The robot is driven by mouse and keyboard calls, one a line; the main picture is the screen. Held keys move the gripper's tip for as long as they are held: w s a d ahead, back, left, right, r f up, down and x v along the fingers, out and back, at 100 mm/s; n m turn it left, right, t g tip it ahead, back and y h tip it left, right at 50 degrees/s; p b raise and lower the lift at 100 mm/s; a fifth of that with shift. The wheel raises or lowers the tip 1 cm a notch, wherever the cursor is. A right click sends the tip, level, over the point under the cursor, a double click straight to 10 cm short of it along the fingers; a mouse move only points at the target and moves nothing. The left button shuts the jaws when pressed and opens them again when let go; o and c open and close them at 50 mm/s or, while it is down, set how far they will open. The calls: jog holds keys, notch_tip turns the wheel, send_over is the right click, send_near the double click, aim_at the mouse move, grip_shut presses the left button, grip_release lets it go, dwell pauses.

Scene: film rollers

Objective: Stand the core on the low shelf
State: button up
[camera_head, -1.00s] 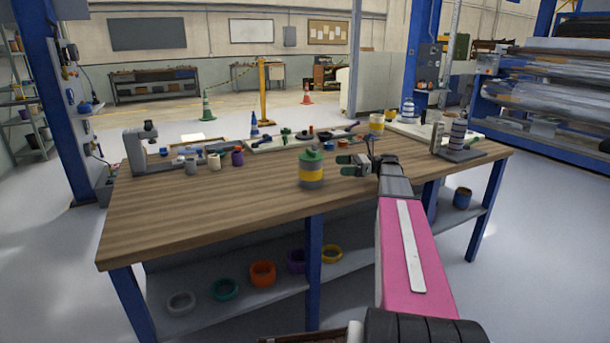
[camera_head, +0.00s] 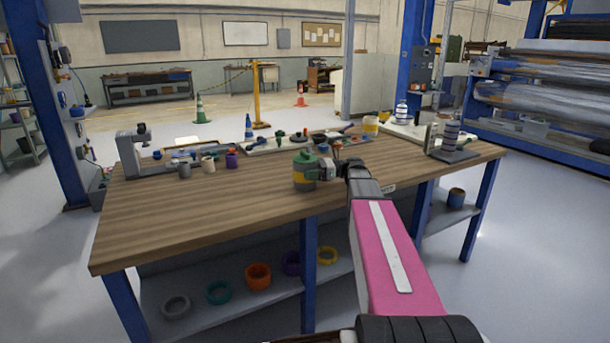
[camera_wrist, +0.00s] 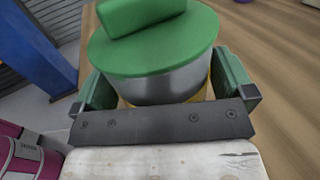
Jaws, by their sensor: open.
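A squat can-like piece with a green top, grey body and yellow band (camera_head: 305,172) stands upright on the wooden workbench. I cannot tell whether it is the core. My gripper (camera_head: 322,170) is at its right side. In the wrist view my gripper (camera_wrist: 168,95) is open, with one green finger on each side of the green-topped piece (camera_wrist: 160,45); a firm grip does not show. The low grey shelf (camera_head: 203,316) runs under the bench. A short dark-blue tube with a brown top (camera_head: 456,198) stands on its right part.
Grey (camera_head: 175,307), teal (camera_head: 219,293), orange (camera_head: 258,277), purple and yellow rings lie on the shelf's left part. Blue bench legs (camera_head: 309,270) divide the shelf front. Small cups (camera_head: 208,165) and a striped roll on a stand (camera_head: 450,138) are on the bench. The bench's front left is clear.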

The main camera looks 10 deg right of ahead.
jog(key=shift+a, duration=0.1)
jog(key=c, duration=1.2)
jog(key=shift+o, duration=0.2)
jog(key=shift+r, duration=0.15)
